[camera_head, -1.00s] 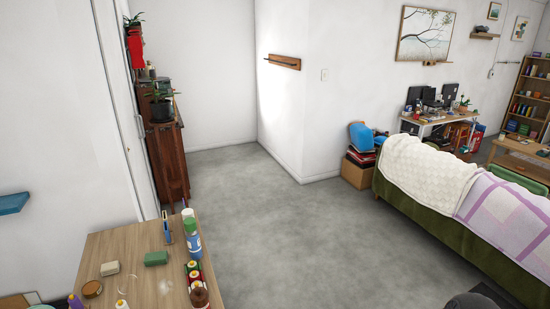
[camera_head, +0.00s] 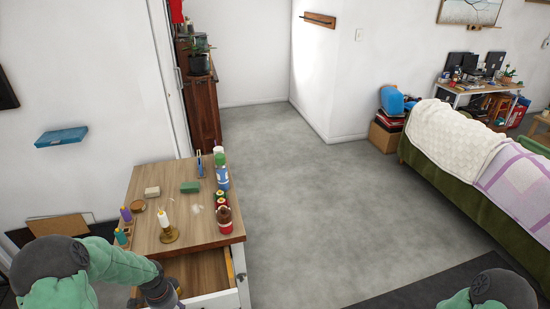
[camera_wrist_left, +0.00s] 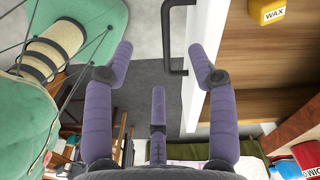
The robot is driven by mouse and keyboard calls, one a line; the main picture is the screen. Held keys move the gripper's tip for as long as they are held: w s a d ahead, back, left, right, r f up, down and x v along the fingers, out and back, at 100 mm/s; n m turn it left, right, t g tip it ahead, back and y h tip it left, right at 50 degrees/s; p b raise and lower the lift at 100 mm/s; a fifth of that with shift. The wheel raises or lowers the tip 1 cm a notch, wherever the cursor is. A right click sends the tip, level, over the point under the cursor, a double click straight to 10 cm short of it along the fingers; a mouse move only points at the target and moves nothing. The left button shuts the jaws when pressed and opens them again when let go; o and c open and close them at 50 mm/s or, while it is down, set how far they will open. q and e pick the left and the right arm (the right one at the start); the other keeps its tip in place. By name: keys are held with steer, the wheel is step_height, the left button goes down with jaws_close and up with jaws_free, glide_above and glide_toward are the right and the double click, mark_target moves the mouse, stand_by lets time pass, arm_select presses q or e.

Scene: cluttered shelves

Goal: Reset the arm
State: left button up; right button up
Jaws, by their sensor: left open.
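My left arm comes in at the lower left of the head view, and its end with the left gripper (camera_head: 160,291) is by the front of an open drawer (camera_head: 205,278), partly cut off by the frame. In the left wrist view the purple fingers of this gripper (camera_wrist_left: 159,62) are spread apart. A black bar handle (camera_wrist_left: 174,50) on the white drawer front (camera_wrist_left: 195,62) appears between the two outer fingers; I cannot tell whether they touch it. Part of my right arm (camera_head: 485,292) shows at the lower right; its gripper is out of view.
The wooden-topped cabinet (camera_head: 150,235) holds a candle (camera_head: 163,220), a brown bottle (camera_head: 224,219), blocks and several other bottles. A yellow wax container (camera_wrist_left: 267,12) shows in the wrist view. Open floor (camera_head: 300,215) lies right of the cabinet, before the sofa (camera_head: 455,180).

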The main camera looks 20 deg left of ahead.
arm_select(q)
steer(key=w+d+f+n+h, duration=0.15)
steer(key=d+f, duration=0.25)
steer(key=d, duration=0.6)
steer(key=w+d+f+n+h, duration=0.1)
steer(key=d+f+n+h, duration=0.2)
steer(key=d, duration=0.6)
steer(key=s+d+f+n, duration=0.1)
steer(key=s+d+n, duration=0.1)
steer(key=d, duration=0.5)
steer(key=s+d+f+n, duration=0.2)
steer(key=s+d+n, duration=0.1)
steer(key=d, duration=0.5)
steer(key=shift+s+f+y, duration=0.3)
steer(key=shift+s+y, duration=0.05)
steer(key=shift+s, duration=0.25)
